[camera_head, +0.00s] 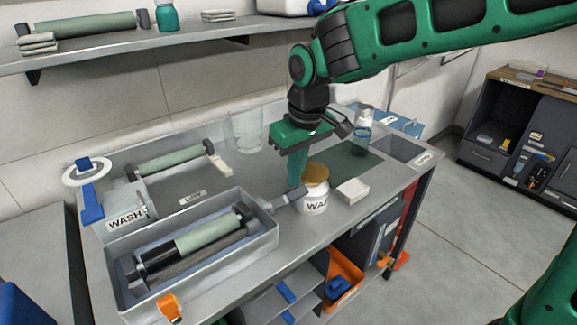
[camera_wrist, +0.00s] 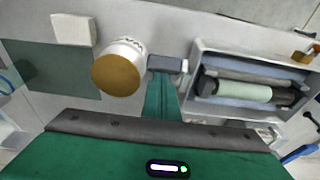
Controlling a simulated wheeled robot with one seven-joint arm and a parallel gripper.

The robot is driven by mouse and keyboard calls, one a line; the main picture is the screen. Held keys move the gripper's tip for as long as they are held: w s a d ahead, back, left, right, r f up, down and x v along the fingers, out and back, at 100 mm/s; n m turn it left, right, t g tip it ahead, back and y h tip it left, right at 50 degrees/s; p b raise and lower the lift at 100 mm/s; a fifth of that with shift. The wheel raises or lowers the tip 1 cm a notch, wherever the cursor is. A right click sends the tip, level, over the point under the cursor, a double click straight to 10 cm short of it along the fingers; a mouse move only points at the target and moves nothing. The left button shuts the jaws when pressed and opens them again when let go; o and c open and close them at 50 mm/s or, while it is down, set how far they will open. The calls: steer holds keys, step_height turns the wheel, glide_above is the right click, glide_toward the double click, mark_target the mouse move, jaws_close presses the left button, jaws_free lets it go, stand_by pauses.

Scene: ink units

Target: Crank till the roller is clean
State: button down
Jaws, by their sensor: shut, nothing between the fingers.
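The roller (camera_head: 208,235) lies in a grey wash tray (camera_head: 262,243); it is pale green with a black inked stretch at its left end. In the wrist view the roller (camera_wrist: 245,92) shows its dark end on the right. A crank with a dark grey grip (camera_head: 292,198) sticks out of the tray's right end; the grip (camera_wrist: 168,64) also shows in the wrist view. My gripper (camera_head: 296,184) points down, shut and empty, with its fingertips (camera_wrist: 163,78) right beside the grip. I cannot tell whether they touch it.
A white jar (camera_head: 314,203) with an ochre lid stands close right of my gripper, with a white block (camera_head: 352,191) beside it. A second roller (camera_head: 172,162) rests behind the tray. An orange fitting (camera_head: 170,308) sits on the tray's front. A spray bottle (camera_head: 363,130) stands farther back.

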stand_by(0.3)
step_height(320, 180, up, 11)
steer(key=s+d, duration=0.1)
steer(key=shift+s+r, duration=0.2)
stand_by(0.3)
stand_by(0.5)
